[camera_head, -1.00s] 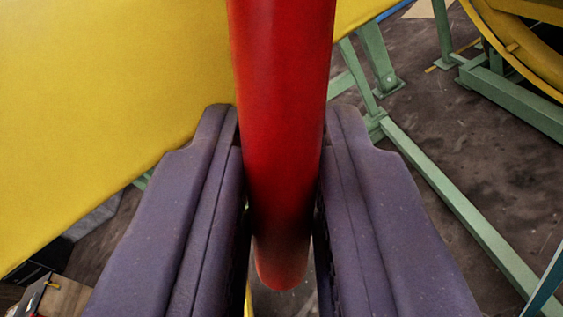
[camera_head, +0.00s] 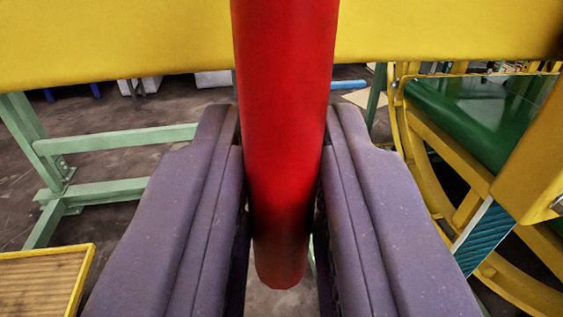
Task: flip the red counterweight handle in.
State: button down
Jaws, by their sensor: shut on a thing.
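The red counterweight handle (camera_head: 284,100) is a thick round red bar. It runs from the top edge down the middle of the view, and its rounded lower end shows between the fingers. My gripper (camera_head: 282,210) has two purple-grey fingers, one on each side of the handle, and is shut on it near its lower end. The handle's upper part passes in front of a yellow beam (camera_head: 120,40), and its upper end is out of view.
A green frame (camera_head: 110,140) stands on the brown floor at left. A yellow-edged wooden platform (camera_head: 40,285) is at lower left. At right are a yellow curved ring structure (camera_head: 440,180) and a dark green panel (camera_head: 480,120). Bare floor (camera_head: 110,220) lies between.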

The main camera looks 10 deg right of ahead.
jog(key=shift+f, duration=0.1)
jog(key=c, duration=1.2)
grip_release()
jog(key=shift+d, duration=0.15)
jog(key=shift+o, duration=0.2)
jog(key=shift+s, duration=0.1)
jog(key=s+a, duration=0.1)
jog(key=s, duration=0.6)
jog(key=shift+s+a+p, duration=0.2)
jog(key=shift+s+p, duration=0.1)
jog(key=shift+p, duration=0.1)
